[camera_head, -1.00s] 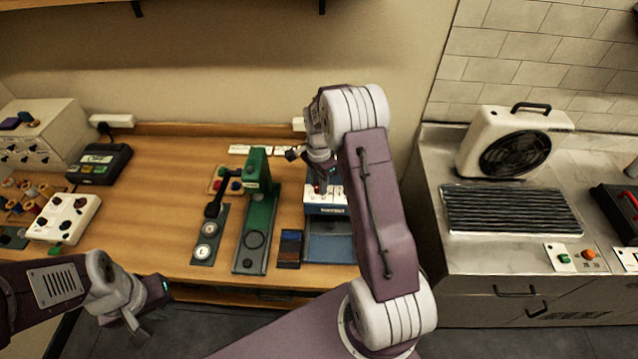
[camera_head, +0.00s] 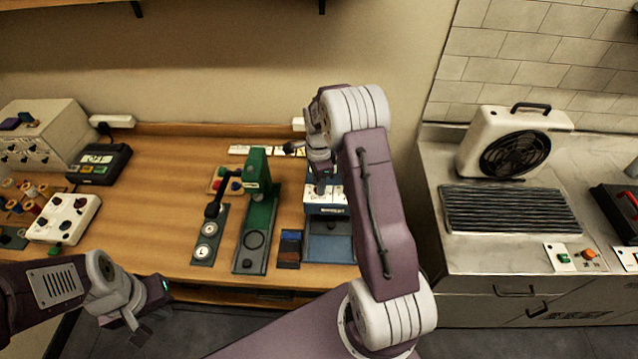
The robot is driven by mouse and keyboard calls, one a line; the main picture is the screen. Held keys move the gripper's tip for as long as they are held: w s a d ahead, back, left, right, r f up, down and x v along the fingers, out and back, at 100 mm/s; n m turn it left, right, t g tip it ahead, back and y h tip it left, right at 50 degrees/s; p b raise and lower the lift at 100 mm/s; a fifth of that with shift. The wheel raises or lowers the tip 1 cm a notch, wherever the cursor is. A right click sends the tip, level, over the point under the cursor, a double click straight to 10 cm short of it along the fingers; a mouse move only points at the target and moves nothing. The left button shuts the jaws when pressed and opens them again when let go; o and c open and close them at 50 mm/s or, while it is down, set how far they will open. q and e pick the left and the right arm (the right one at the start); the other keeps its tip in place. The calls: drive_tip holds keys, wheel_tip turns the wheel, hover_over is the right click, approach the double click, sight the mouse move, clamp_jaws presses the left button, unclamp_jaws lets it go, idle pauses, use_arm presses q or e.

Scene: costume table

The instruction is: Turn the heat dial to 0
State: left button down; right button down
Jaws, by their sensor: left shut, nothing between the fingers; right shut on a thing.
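A blue and white machine (camera_head: 328,222) stands on the wooden table, with a white panel (camera_head: 326,199) on its upper part. My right gripper (camera_head: 320,184) reaches down to the top of this panel and is shut on a small part there. The gripper and arm cover that part, so I cannot read a heat dial or its setting. My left gripper (camera_head: 140,326) is shut and empty, low at the left, in front of the table edge and away from the machine.
A green press (camera_head: 259,210), a dark plate with two round white buttons (camera_head: 208,240) and a blue and brown block (camera_head: 289,249) stand left of the machine. A white control box (camera_head: 66,218) is further left. A steel counter (camera_head: 470,258) with a fan unit (camera_head: 516,145) is at right.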

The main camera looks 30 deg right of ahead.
drive_tip(key=shift+w+r, duration=0.15)
drive_tip(key=c, duration=1.1)
unclamp_jaws()
drive_tip(key=shift+c, duration=0.2)
wheel_tip(320, 180, up, 9)
drive_tip(key=b, duration=0.2)
drive_tip(key=shift+a+b, duration=0.1)
drive_tip(key=shift+b, duration=0.2)
